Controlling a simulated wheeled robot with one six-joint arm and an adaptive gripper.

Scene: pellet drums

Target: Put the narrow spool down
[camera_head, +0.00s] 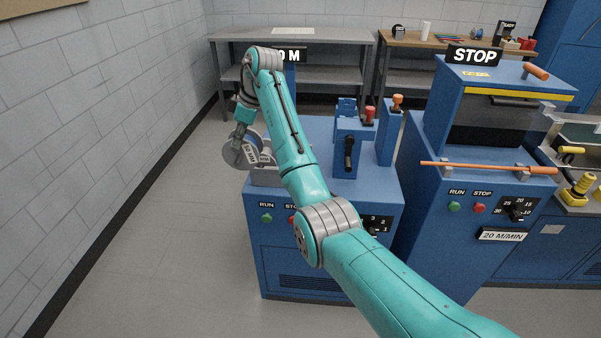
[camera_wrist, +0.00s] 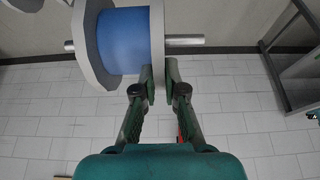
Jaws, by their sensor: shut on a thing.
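The narrow spool (camera_wrist: 125,35) has a blue winding between pale grey flanges, and a grey shaft sticks out on both sides in the wrist view. My gripper (camera_wrist: 158,78) is shut on the rim of its right flange. The tips hide part of that rim. In the head view the spool (camera_head: 236,154) hangs below my gripper (camera_head: 241,131), at the left edge of the blue machine (camera_head: 310,255). A grey bracket (camera_head: 266,178) on that machine is just right of and below the spool. I cannot tell whether they touch.
A second blue machine (camera_head: 475,215) with a STOP sign (camera_head: 473,56) and an orange rod (camera_head: 487,168) stands to the right. A grey table (camera_head: 345,77) is behind. Floor is free on the left, up to the wall. Handles (camera_head: 348,152) rise from the nearer machine.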

